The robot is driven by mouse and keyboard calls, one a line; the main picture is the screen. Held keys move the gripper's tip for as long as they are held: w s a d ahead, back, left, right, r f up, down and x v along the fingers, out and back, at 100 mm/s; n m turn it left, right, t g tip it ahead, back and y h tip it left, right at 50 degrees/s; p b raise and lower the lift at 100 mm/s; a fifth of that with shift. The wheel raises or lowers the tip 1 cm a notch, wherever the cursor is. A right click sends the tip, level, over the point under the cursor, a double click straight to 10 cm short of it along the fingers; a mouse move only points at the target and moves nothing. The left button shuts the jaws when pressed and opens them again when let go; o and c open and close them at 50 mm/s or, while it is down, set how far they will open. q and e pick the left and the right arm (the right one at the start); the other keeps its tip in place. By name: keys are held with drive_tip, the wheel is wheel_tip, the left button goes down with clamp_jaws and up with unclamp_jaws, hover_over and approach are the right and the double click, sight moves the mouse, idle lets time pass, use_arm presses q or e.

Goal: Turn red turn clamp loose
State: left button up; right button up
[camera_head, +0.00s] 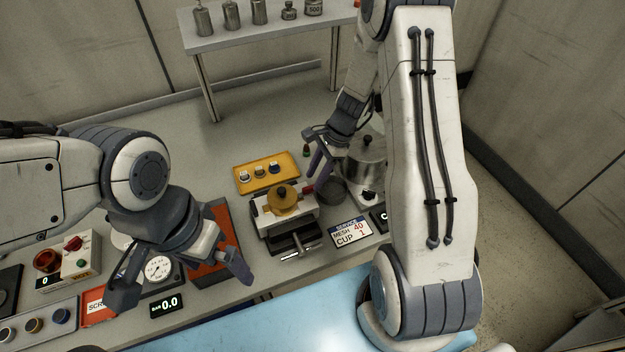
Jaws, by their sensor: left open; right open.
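A small red part (308,189), which looks like the red turn clamp, sits at the right side of a white fixture (268,217). A round brass-coloured lid with a dark knob (282,200) is on top of the fixture. My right gripper (318,155) is open, just above and behind the red part, with a finger close to it; I cannot tell whether they touch. My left gripper (182,284) is open and empty over the gauge area, left of the fixture.
A metal pot (366,160) and a dark round cup (331,190) stand close to the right gripper. A yellow tray (244,184) with small parts lies behind the fixture. A T-handle (298,254) sticks out in front. A dial gauge (158,269) is near my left gripper.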

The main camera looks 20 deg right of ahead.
sight(308, 191)
drive_tip(key=shift+x, duration=1.45)
clamp_jaws()
